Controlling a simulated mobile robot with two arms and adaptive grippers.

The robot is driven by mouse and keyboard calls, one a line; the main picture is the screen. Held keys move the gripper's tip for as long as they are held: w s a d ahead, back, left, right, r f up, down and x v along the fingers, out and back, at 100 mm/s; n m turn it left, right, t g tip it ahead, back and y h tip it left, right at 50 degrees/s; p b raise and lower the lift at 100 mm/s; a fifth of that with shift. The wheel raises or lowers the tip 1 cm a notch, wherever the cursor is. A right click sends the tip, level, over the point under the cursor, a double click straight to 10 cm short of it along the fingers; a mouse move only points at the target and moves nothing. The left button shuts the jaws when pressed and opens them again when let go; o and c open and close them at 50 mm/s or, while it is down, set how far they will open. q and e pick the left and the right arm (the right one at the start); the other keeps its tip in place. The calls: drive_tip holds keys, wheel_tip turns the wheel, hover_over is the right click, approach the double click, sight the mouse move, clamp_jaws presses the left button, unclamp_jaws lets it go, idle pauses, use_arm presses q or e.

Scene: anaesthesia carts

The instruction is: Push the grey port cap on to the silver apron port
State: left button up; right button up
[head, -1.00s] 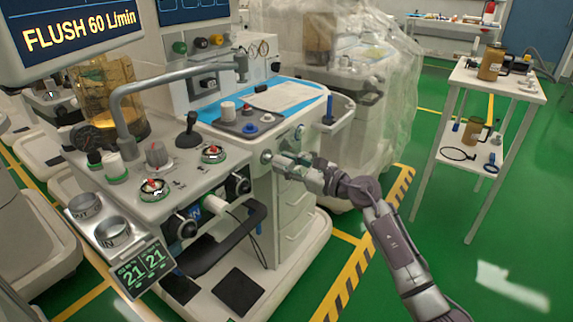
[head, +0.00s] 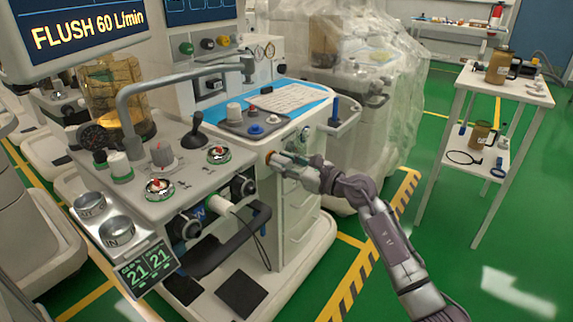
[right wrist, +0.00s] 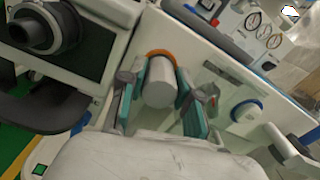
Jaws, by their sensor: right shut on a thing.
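The grey port cap (right wrist: 160,85) is a plain cylinder between the two teal-padded fingers of my right gripper (right wrist: 160,105). The gripper is shut on it. The cap's far end points at the white apron front, with an orange ring (right wrist: 161,54) around that end. In the head view my right gripper (head: 284,161) is at the upper side of the cart's drawer column, and the orange ring (head: 268,157) shows just beyond its tips. The silver apron port is hidden behind the cap and ring; I cannot tell whether the cap touches it. My left gripper is out of view.
A black handle (head: 225,245) juts out lower left. A white side table (head: 505,88) with jugs stands at the right. Green floor is clear between.

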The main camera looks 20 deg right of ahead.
drive_tip(key=shift+w+a, duration=0.15)
drive_tip(key=o, duration=1.1)
drive_tip(key=shift+o, duration=0.2)
drive_tip(key=shift+s+d, duration=0.25)
drive_tip(key=v, duration=1.1)
drive_tip(key=shift+s, duration=0.15)
